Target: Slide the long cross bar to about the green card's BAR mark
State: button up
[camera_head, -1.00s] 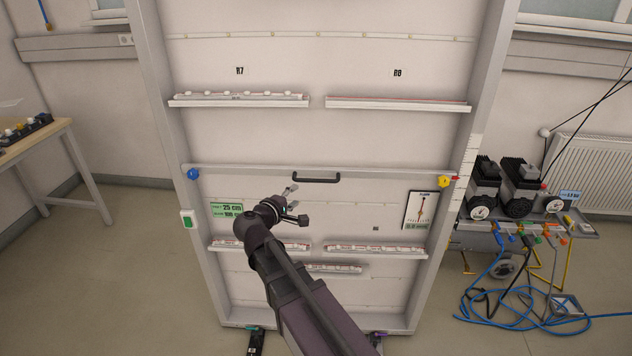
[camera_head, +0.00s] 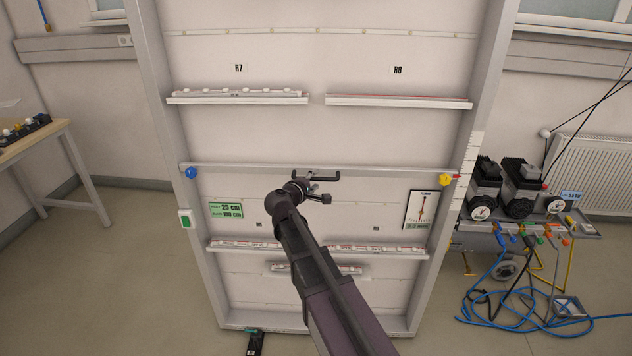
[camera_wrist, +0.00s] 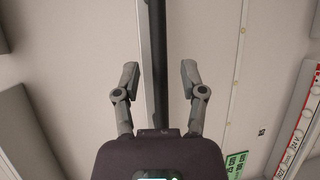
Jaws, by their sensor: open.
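The long pale cross bar (camera_head: 240,168) spans the tall white frame level, at about mid height. A dark handle (camera_head: 338,178) is fixed at its middle. My gripper (camera_head: 312,188) is open just in front of the handle in the head view, hiding its left part. In the wrist view the dark handle (camera_wrist: 157,45) runs between my spread fingertips (camera_wrist: 159,70), with no clear contact. The green card (camera_head: 226,210) is on the panel at left, below the bar; its lower line is too small to read surely. It shows partly in the wrist view (camera_wrist: 236,163).
A blue knob (camera_head: 192,173) and a yellow knob (camera_head: 445,179) sit at the bar's ends. A white scale (camera_head: 470,160) with a red pointer (camera_head: 456,177) is on the right post. Shelves (camera_head: 238,100) lie above and below. A dial card (camera_head: 421,210) hangs at right.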

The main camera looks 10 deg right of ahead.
jog(key=shift+w+d+f, duration=0.1)
jog(key=shift+w+d, duration=0.4)
grip_shut()
jog(key=shift+r+p, duration=0.5)
jog(key=shift+r, duration=0.05)
grip_release()
jog(key=shift+f, duration=0.2)
